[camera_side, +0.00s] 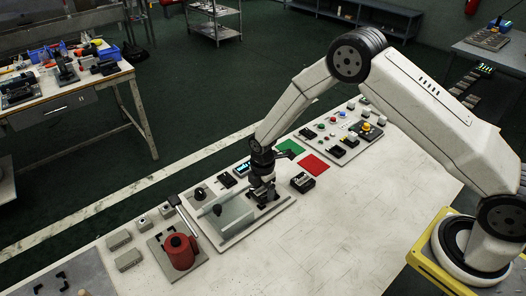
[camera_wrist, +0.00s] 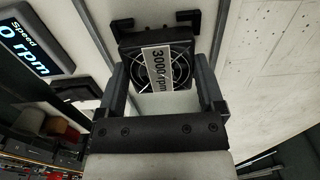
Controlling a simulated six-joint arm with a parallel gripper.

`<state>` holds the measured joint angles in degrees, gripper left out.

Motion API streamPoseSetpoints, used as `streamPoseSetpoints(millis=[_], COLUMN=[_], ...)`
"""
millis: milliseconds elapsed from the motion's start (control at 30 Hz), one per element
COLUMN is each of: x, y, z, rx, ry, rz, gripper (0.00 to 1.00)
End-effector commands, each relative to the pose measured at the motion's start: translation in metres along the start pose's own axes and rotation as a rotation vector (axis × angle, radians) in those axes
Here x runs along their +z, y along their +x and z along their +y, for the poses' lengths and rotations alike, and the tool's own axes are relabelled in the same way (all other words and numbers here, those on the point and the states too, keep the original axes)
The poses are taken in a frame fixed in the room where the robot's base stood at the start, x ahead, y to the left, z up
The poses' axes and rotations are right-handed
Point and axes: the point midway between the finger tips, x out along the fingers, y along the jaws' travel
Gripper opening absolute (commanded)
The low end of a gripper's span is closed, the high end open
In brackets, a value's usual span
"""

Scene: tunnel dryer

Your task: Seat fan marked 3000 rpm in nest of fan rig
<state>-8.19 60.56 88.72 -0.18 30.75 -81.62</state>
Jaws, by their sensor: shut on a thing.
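The fan marked 3000 rpm (camera_wrist: 157,68) is a black square frame with a wire guard and a white label, held between the two fingers of my gripper (camera_wrist: 160,88). In the side view my gripper (camera_side: 263,188) is low over the right part of the fan rig (camera_side: 228,238), a pale plate with a clear duct. Black corner brackets of the nest (camera_wrist: 122,24) show beyond the fan in the wrist view. I cannot tell whether the fan rests in the nest or is held just above it.
Another black fan with a label (camera_side: 303,182) lies right of the rig, near a red square (camera_side: 314,164) and a green square (camera_side: 290,147). The speed display (camera_wrist: 25,42) reads 0 rpm. The bench front is clear.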

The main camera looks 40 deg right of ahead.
Motion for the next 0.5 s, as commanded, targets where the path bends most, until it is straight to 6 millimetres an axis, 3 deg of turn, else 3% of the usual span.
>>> streamPoseSetpoints(millis=[500], x=[-0.0001], y=[0.0076], z=[0.0001], rx=[0.001], ry=[0.0], rz=[0.0], gripper=[0.27])
